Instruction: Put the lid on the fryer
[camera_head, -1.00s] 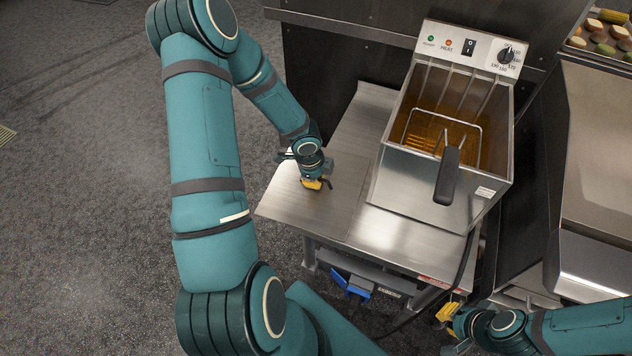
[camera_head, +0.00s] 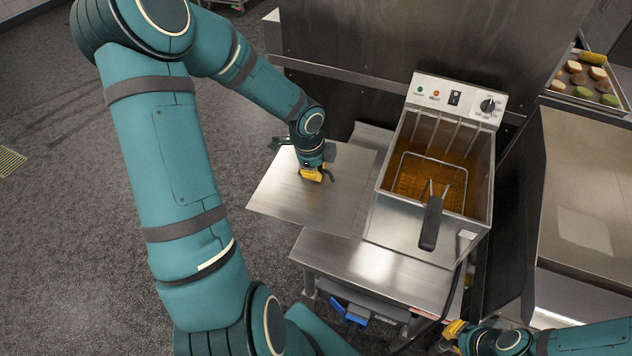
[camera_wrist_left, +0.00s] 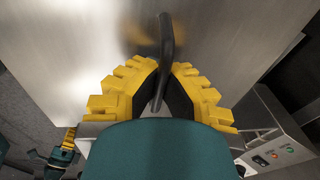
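The lid is a flat steel plate (camera_head: 280,198) with a dark bar handle, left of the fryer in the head view. My left gripper (camera_head: 314,174) is shut on the handle. In the left wrist view the black handle (camera_wrist_left: 166,45) stands between the yellow fingers (camera_wrist_left: 160,80), above the lid's plate (camera_wrist_left: 80,50). The lid appears raised above the steel table and overhangs its left edge. The fryer (camera_head: 400,234) is uncovered, with amber oil and a wire basket inside. My right gripper (camera_head: 454,330) is low at the right; its fingers are partly hidden.
The basket's black handle (camera_head: 432,223) sticks out over the fryer's front. The control panel (camera_head: 455,98) rises at its back. The steel table (camera_head: 350,262) is bare in front. A tray of food (camera_head: 590,90) and a steel appliance (camera_head: 580,190) are on the right.

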